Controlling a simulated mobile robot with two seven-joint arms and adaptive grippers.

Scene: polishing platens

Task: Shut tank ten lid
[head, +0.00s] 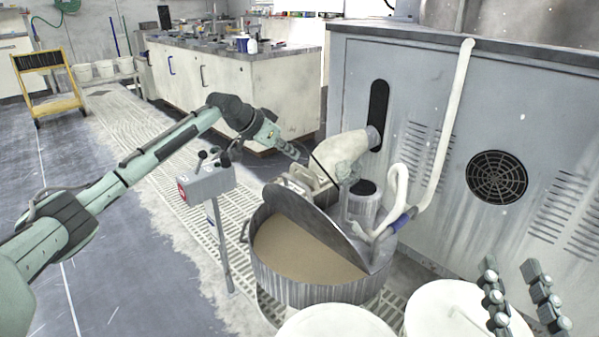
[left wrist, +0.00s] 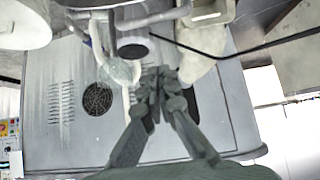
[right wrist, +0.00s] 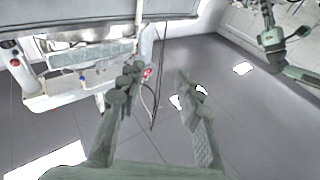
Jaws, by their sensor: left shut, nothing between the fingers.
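A round metal tank (head: 290,287) holds tan liquid in the middle of the head view. Its grey half-round lid (head: 310,214) stands raised and tilted over the far side of the opening. No number is legible on it. My left gripper (head: 297,153) is shut and empty, above and behind the raised lid; I see no contact with the lid. Its closed fingers also show in the left wrist view (left wrist: 160,78). My right gripper (head: 517,278) is open and empty at the lower right, with its fingers apart in the right wrist view (right wrist: 157,80).
A beige motor housing (head: 340,158), a grey cylinder (head: 364,207) and a white hose (head: 440,140) crowd the tank's far side, before a grey cabinet (head: 480,110). A control box on a post (head: 206,182) stands left. White round covers (head: 335,322) lie in front.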

